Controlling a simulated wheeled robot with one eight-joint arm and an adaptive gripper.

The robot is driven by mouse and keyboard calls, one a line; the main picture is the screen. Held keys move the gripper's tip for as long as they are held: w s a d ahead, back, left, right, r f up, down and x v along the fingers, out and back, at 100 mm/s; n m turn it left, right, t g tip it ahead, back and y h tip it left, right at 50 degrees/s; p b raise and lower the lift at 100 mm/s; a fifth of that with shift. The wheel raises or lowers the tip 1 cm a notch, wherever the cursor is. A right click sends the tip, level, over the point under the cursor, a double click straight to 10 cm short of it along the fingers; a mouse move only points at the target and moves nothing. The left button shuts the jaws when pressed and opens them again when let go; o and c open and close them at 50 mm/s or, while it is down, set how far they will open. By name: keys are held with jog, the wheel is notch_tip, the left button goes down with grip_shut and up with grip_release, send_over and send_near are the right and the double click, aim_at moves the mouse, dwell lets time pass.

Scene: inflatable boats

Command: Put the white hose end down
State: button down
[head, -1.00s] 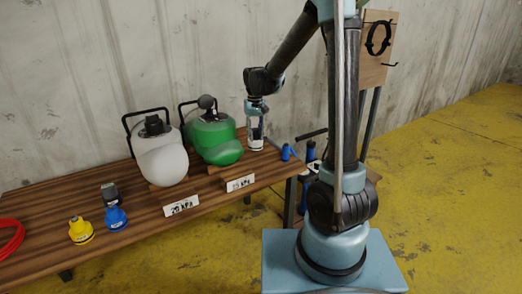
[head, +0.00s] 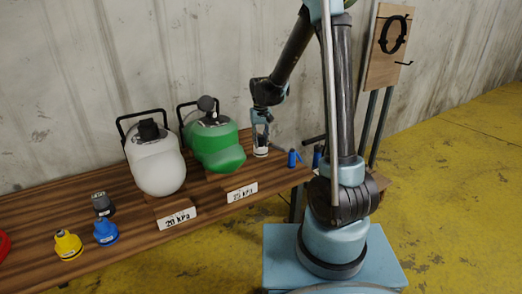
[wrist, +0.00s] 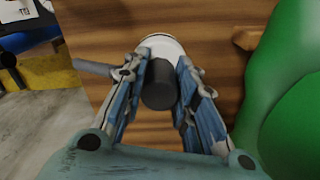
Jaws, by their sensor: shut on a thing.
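The white hose end (head: 261,151) is a small piece with a white ring and a dark grey stem. It is upright at the right end of the wooden bench (head: 215,205), right of the green pump. My gripper (head: 260,136) points down and is shut on it. In the wrist view, the dark stem (wrist: 160,86) lies between the two fingers, with the white ring (wrist: 162,43) beyond it. The base is at or very near the bench top; I cannot tell whether it touches.
A green pump (head: 216,145) and a white pump (head: 155,165) stand left of my gripper, behind "25 kPa" and "20 kPa" signs. Yellow (head: 68,245), blue (head: 106,232) and grey (head: 102,204) fittings are at the front left. A small blue piece (head: 294,158) is by the right edge.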

aim_at(261, 147)
jog(key=shift+f, duration=2)
jog(key=c, duration=1.3)
grip_release()
